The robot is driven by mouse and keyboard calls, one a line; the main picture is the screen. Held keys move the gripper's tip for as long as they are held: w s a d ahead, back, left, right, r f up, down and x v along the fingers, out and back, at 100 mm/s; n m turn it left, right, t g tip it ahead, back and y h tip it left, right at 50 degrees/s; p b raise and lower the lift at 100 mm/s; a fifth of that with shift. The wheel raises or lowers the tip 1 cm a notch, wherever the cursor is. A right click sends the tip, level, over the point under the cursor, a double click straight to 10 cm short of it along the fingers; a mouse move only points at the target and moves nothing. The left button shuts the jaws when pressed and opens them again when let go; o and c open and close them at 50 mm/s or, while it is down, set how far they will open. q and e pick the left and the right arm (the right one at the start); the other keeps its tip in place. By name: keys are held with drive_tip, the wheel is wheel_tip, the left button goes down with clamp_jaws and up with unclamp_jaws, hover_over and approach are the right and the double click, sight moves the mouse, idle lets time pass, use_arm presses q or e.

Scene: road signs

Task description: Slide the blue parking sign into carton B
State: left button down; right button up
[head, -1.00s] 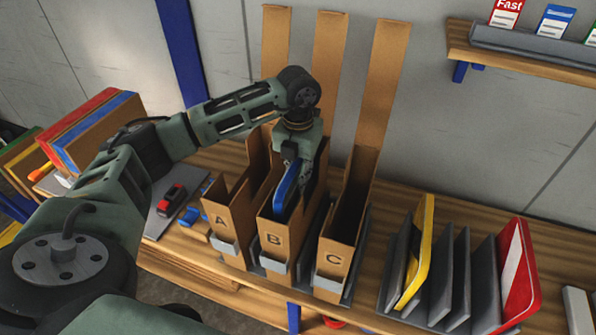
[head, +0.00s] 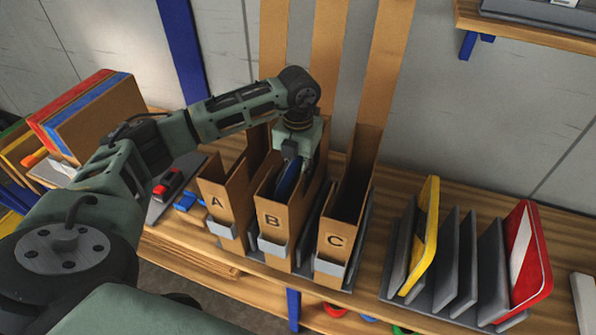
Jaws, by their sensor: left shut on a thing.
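The blue parking sign (head: 288,178) is partly inside carton B (head: 273,232), the middle of three tall open brown cartons. Only its upper edge shows above the carton's front wall; the rest is hidden by the walls. My left gripper (head: 297,160) is at the mouth of carton B, pointing down, shut on the top of the sign. Its fingertips are partly hidden. Carton A (head: 220,208) stands to the left and carton C (head: 337,240) to the right. My right gripper is not in view.
A grey rack to the right holds a yellow sign (head: 426,238) and a red-and-white sign (head: 525,255), with empty slots between. A wall shelf (head: 520,30) is at the upper right. Red, blue and brown boards (head: 85,115) stand at the left.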

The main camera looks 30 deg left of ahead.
use_arm(q)
drive_tip(key=shift+f+b, duration=0.55)
drive_tip(key=shift+f, duration=0.15)
idle(0.5)
drive_tip(key=c, duration=1.6)
unclamp_jaws()
drive_tip(key=shift+o, duration=0.2)
drive_tip(key=shift+s, duration=0.1)
wheel_tip(320, 180, up, 12)
drive_tip(key=shift+r, duration=0.1)
